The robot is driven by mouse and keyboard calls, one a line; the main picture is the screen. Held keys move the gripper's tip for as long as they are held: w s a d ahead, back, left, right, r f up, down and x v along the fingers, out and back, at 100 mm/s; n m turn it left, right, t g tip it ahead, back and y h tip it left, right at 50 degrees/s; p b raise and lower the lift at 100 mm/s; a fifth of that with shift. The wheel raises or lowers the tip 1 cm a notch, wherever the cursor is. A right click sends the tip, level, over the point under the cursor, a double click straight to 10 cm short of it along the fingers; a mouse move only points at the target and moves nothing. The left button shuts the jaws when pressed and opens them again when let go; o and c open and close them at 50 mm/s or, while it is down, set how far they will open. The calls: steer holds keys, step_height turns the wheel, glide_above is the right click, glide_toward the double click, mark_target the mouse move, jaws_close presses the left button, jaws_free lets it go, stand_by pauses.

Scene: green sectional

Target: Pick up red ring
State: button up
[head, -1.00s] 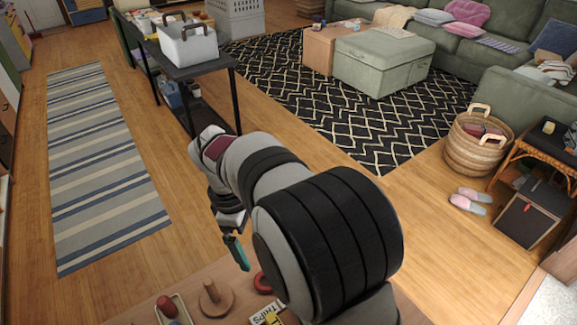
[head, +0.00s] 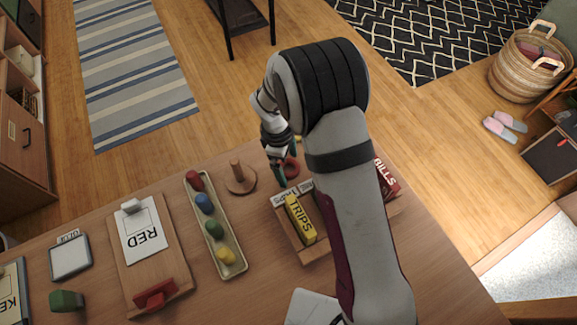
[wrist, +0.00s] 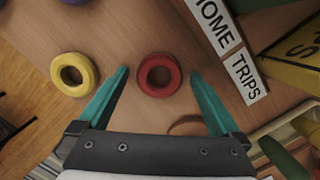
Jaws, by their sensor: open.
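The red ring (wrist: 159,91) lies flat on the wooden table, between my gripper's teal fingers in the wrist view. My gripper (wrist: 159,74) is open, with a fingertip on either side of the ring and gaps between. How high the fingertips are above the table is hard to tell. In the head view my gripper (head: 280,176) points down at the table's far edge, beside the red ring (head: 296,169) and partly covering it. A wooden peg stand (head: 239,185) is just to the left.
A yellow ring (wrist: 74,92) lies left of the left finger, and a purple ring (wrist: 75,1) is cut off at the top. The wooden holder with the yellow TRIPS block (head: 301,220) is close on the right. A tray (head: 232,272) of coloured pieces is left.

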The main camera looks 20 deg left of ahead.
steer(key=shift+r, duration=0.15)
steer(key=c, duration=1.3)
